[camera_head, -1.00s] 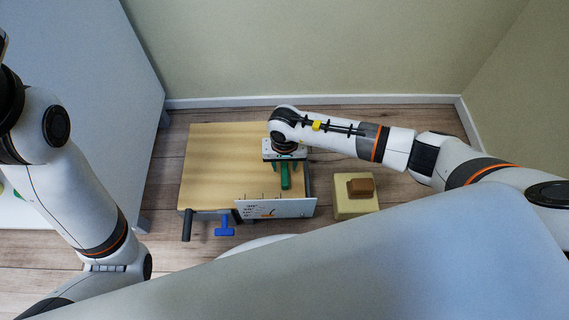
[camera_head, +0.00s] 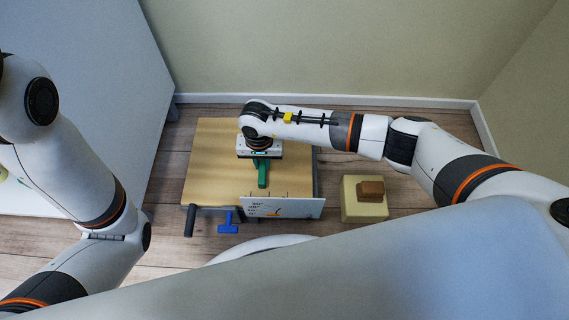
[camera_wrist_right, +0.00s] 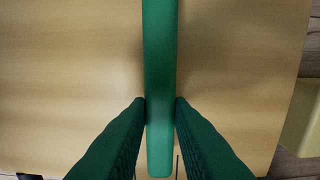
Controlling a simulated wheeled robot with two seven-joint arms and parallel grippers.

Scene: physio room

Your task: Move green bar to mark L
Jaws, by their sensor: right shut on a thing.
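The green bar (camera_head: 263,179) is over the right-middle part of the wooden board (camera_head: 208,160), pointing toward the board's front edge. My right gripper (camera_head: 262,158) is above the board with its green fingers shut on the bar. In the right wrist view the bar (camera_wrist_right: 160,50) runs upright down the middle, between the two fingertips (camera_wrist_right: 161,103). I cannot tell whether the bar touches the board. A white panel (camera_head: 300,208) with small print stands at the board's front edge; no letter L is readable. My left arm shows at the left, but its gripper is out of view.
A blue T-shaped handle (camera_head: 228,227) and a dark grip (camera_head: 190,220) stick out at the board's front. A large white surface (camera_head: 95,60) is at the left. The board's left half is clear.

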